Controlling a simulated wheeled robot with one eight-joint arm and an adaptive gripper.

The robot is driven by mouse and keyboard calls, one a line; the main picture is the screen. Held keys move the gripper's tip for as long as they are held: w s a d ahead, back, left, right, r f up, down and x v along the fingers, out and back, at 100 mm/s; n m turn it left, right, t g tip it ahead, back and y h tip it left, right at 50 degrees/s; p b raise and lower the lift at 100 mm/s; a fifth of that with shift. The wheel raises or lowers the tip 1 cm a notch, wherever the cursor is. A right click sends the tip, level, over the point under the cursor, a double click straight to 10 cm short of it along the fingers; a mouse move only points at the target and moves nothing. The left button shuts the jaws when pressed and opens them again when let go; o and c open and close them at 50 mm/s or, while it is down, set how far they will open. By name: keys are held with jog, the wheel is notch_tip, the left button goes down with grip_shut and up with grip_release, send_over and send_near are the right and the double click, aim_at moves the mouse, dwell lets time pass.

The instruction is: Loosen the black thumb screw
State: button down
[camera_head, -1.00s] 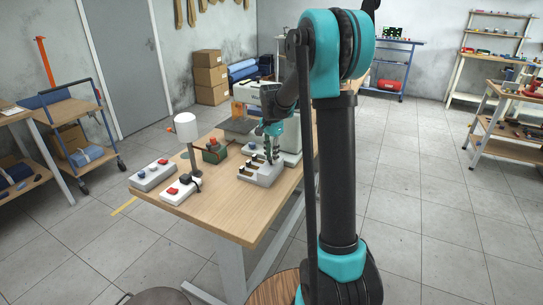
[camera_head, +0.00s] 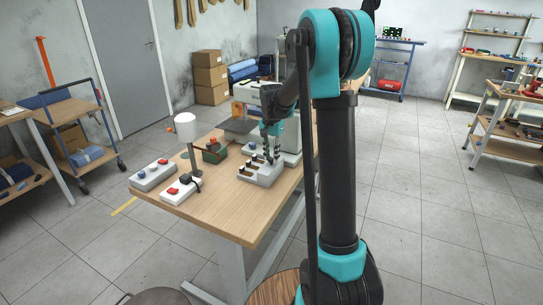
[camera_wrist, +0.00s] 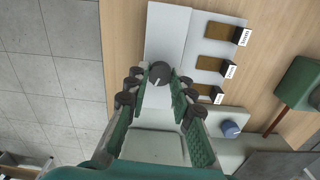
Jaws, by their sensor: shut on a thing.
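The black thumb screw (camera_wrist: 159,73) is a dark round knob with a light mark on its top, on the pale grey block (camera_wrist: 165,22) in the wrist view. My gripper (camera_wrist: 158,77) has its fingers shut on the knob, one on each side. In the head view my gripper (camera_head: 272,157) points down at the grey block (camera_head: 262,177) on the wooden table. The screw cannot be made out there, and its shaft is hidden under the knob.
Several brown pads with labels (camera_wrist: 222,31) lie beside the screw. A blue knob (camera_wrist: 230,129) and a green box (camera_wrist: 300,83) are close by. A white-topped post (camera_head: 186,128) and a red-button box (camera_head: 180,190) stand left on the table (camera_head: 232,220). The table's front is clear.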

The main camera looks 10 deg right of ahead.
aim_at(272, 158)
jog(key=c, duration=1.3)
grip_release()
notch_tip(272, 158, up, 12)
